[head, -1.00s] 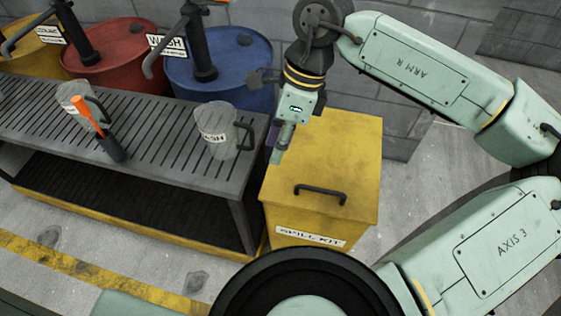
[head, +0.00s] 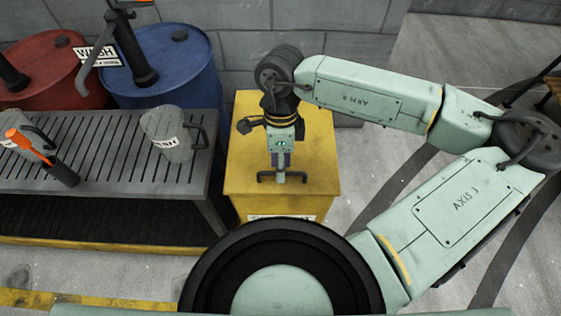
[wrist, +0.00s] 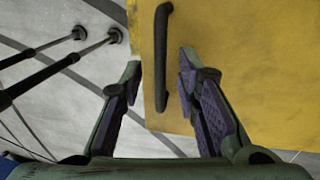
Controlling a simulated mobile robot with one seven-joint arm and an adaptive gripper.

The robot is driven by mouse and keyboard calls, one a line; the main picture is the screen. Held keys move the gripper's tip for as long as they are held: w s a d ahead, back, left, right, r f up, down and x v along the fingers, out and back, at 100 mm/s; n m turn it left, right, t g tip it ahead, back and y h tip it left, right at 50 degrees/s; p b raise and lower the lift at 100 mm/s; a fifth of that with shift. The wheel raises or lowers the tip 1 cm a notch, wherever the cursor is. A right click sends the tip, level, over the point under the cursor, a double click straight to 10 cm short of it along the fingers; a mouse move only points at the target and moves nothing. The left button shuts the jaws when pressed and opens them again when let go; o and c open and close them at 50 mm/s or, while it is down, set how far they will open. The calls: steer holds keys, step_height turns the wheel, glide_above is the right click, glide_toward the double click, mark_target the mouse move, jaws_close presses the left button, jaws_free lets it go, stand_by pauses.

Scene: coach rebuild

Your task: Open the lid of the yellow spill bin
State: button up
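The yellow spill bin (head: 310,150) stands on the floor right of the grated bench, its lid closed. A black bar handle (head: 298,175) is on the lid near the front edge; it also shows in the wrist view (wrist: 162,60). My gripper (head: 281,178) is over the front part of the lid, at the handle in the head view. In the wrist view my gripper (wrist: 160,68) is open, with one finger on each side of the handle's line. The handle lies between the fingertips; I see no finger touching it. The bin's front label is partly hidden by my base.
A block wall is behind the bin. Floor to the right is open.

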steer(key=shift+f, duration=0.1)
steer(key=shift+c, duration=0.5)
jaws_close()
stand_by(0.4)
